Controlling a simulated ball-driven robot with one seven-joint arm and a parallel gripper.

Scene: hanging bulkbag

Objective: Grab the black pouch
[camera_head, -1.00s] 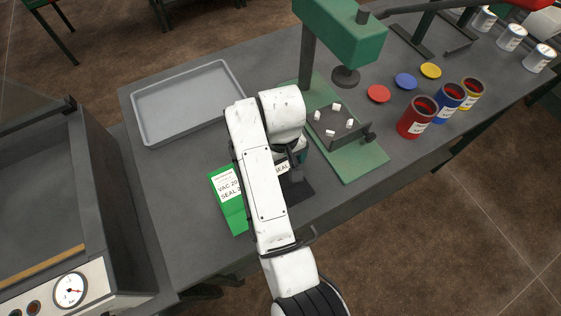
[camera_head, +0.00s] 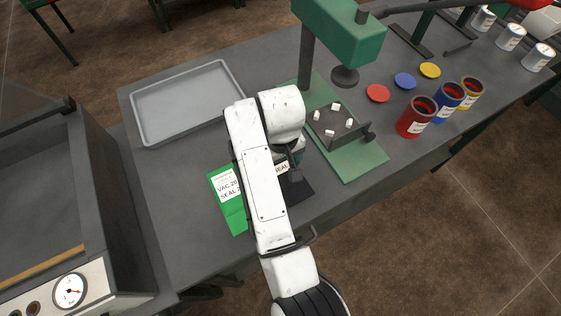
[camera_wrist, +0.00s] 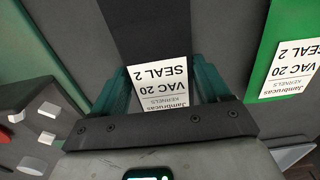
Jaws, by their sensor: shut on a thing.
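The black pouch (camera_head: 297,188) lies mostly behind my arm in the head view, near the front edge of the grey workbench. In the wrist view the pouch (camera_wrist: 178,28) is a dark strip with a white label reading "VAC 20 SEAL 2". My gripper (camera_wrist: 163,75) has its teal fingers on either side of the labelled part and is shut on the pouch. Whether the pouch is clear of the bench I cannot tell. A green pouch (camera_head: 233,205) with a similar label lies to its left, and also shows in the wrist view (camera_wrist: 264,58).
A grey tray (camera_head: 140,122) is at the back left. A green press (camera_head: 362,165) with small white pieces stands close on the right. Red, blue and yellow cans (camera_head: 413,122) and coloured lids stand farther right. A machine (camera_head: 112,215) is at left.

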